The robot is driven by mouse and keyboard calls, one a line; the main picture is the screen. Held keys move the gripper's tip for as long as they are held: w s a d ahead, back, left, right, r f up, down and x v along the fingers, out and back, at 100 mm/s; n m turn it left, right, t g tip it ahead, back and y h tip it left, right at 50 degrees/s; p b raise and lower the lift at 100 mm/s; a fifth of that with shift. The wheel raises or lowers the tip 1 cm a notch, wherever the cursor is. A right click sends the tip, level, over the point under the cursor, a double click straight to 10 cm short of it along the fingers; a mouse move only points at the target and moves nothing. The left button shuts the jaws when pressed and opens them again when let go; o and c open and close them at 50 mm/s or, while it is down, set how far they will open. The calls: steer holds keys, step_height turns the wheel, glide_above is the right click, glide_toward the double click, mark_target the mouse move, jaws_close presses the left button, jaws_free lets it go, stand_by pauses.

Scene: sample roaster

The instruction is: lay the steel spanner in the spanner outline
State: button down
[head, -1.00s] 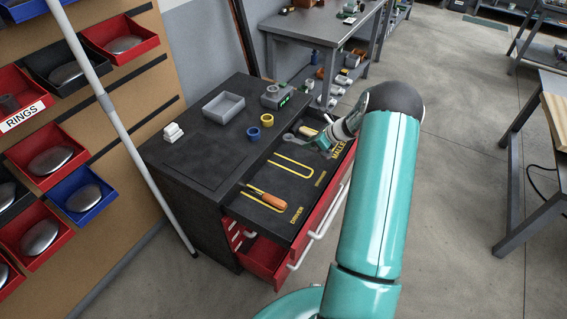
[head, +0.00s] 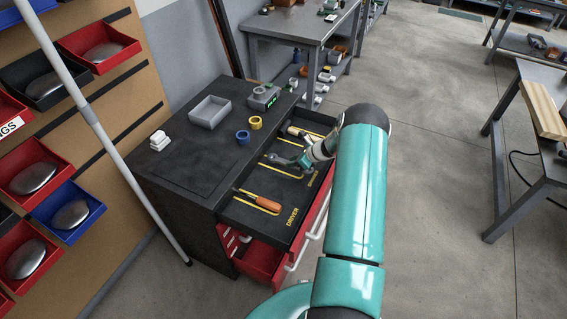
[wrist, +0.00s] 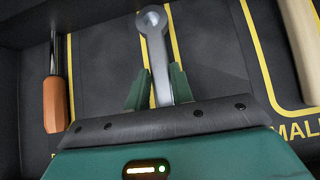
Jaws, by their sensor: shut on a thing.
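The steel spanner (wrist: 153,45) is grey with a ring end. My gripper (wrist: 157,88) is shut on it, with a green finger on each side of the shaft. In the head view the gripper (head: 305,160) holds the spanner (head: 284,161) over the middle of the open drawer. The yellow spanner outline (head: 290,175) lies beneath it; in the wrist view its lines (wrist: 173,40) run beside the spanner, roughly parallel to it. The spanner's far end points away from the gripper. I cannot tell whether the spanner touches the drawer floor.
An orange-handled screwdriver (head: 262,201) lies in the driver outline, left of the spanner in the wrist view. A pale wooden handle (wrist: 303,40) lies to the right, in the mallet outline. The cabinet top (head: 190,165) holds a grey tray (head: 210,112), a blue ring and a yellow ring.

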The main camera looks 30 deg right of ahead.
mark_target(285, 161)
steer(key=shift+w+f, duration=0.1)
steer(key=shift+f, duration=0.7)
steer(key=shift+w+a, duration=0.25)
steer(key=shift+w, duration=0.1)
steer(key=w+a, duration=0.1)
steer(key=w, duration=0.1)
steer(key=shift+w+a+f, duration=0.35)
steer(key=shift+f, duration=0.05)
steer(key=shift+d+f, duration=0.1)
steer(key=shift+f, duration=0.05)
steer(key=c, duration=1.2)
jaws_free()
